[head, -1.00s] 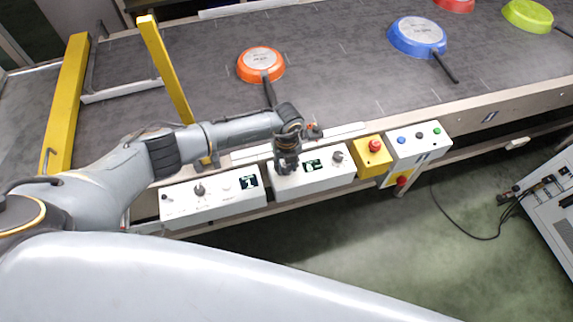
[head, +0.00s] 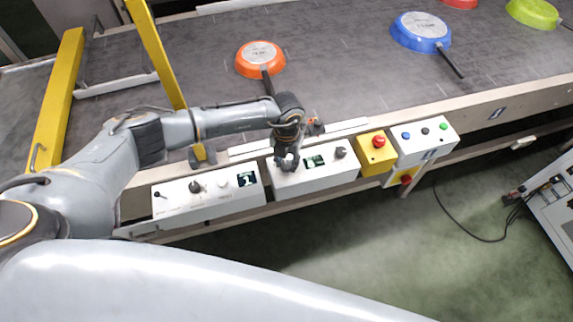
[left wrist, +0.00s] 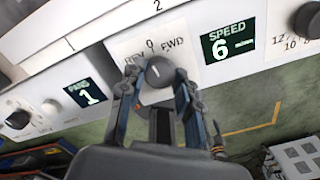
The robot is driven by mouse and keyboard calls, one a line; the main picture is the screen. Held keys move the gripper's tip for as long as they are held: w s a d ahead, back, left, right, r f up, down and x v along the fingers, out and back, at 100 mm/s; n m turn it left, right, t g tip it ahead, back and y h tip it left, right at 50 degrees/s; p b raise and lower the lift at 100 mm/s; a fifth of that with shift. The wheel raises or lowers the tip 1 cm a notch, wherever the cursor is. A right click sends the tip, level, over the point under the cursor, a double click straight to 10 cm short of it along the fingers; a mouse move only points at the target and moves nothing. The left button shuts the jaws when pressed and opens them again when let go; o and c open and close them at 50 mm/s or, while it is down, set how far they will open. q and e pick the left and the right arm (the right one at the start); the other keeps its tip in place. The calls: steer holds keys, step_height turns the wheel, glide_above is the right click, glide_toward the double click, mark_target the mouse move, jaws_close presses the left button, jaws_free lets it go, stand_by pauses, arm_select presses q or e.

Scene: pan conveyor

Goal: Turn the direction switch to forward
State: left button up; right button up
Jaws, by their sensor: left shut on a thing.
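The direction switch is a dark round knob (left wrist: 155,80) with a white pointer mark, under the printed labels REV, 0 and FWD (left wrist: 172,42). In the left wrist view its mark appears to point up, roughly at the 0. My left gripper (left wrist: 157,92) has one finger on each side of the knob and is shut on it. In the head view my left gripper (head: 286,163) is at the left end of the middle white control box (head: 315,177) and hides the switch. My right gripper is not in view.
Beside the switch is a speed display (left wrist: 227,45) reading 6. A second control box (head: 210,205) stands left. A yellow emergency-stop box (head: 376,155) and a button box (head: 425,143) stand right. The conveyor (head: 330,70) behind carries several pans, including an orange one (head: 260,59).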

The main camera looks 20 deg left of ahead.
mark_target(287, 164)
arm_select(q)
steer(key=m+b, duration=0.5)
steer(key=m, duration=0.1)
steer(key=shift+f+b, duration=0.2)
steer(key=shift+b, duration=0.15)
steer(key=shift+r+m+b, duration=0.2)
steer(key=shift+m+b, duration=1.6)
steer(key=shift+m, duration=0.4)
steer(key=o, duration=1.2)
steer(key=shift+c, duration=0.2)
step_height(287, 164, up, 12)
